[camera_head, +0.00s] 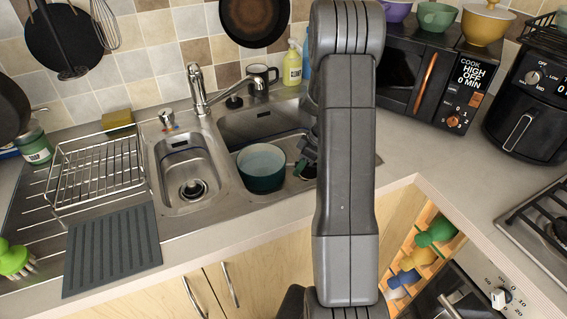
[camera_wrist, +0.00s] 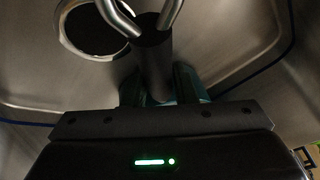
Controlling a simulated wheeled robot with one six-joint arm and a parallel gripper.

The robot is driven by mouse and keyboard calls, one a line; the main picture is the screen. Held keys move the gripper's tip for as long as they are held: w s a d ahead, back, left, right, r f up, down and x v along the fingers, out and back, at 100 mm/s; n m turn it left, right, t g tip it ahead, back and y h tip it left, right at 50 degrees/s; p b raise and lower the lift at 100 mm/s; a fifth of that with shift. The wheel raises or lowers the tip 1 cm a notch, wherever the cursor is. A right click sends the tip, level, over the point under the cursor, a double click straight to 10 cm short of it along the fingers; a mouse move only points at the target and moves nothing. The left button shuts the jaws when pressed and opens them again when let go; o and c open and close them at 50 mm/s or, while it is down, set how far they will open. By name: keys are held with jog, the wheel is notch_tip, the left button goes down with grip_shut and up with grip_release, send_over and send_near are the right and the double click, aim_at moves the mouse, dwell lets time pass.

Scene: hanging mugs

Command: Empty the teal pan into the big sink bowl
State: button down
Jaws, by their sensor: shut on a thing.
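The teal pan (camera_head: 262,168) is in or just above the big sink bowl (camera_head: 240,126), at its left side. Its pale inside faces up toward the head camera, and I see nothing in it there. I cannot tell whether it touches the bowl's floor. My gripper (camera_head: 304,165) is right of the pan, partly hidden behind my arm. In the wrist view my gripper (camera_wrist: 157,88) is shut on the pan's dark handle (camera_wrist: 154,60), from which two metal rods run up out of the picture. The pan's body is out of that view.
A round drain (camera_wrist: 92,28) is in the bowl floor. The small sink bowl (camera_head: 187,172) is left, with the faucet (camera_head: 203,92) behind. The dish rack (camera_head: 97,170) is further left.

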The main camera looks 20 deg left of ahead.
jog(key=shift+r+p, duration=0.9)
jog(key=shift+r, duration=1.65)
jog(key=c, duration=2)
grip_release()
grip_shut()
notch_tip(320, 180, up, 8)
jog(key=p, duration=0.3)
jog(key=shift+f, duration=0.25)
jog(key=shift+r, duration=0.1)
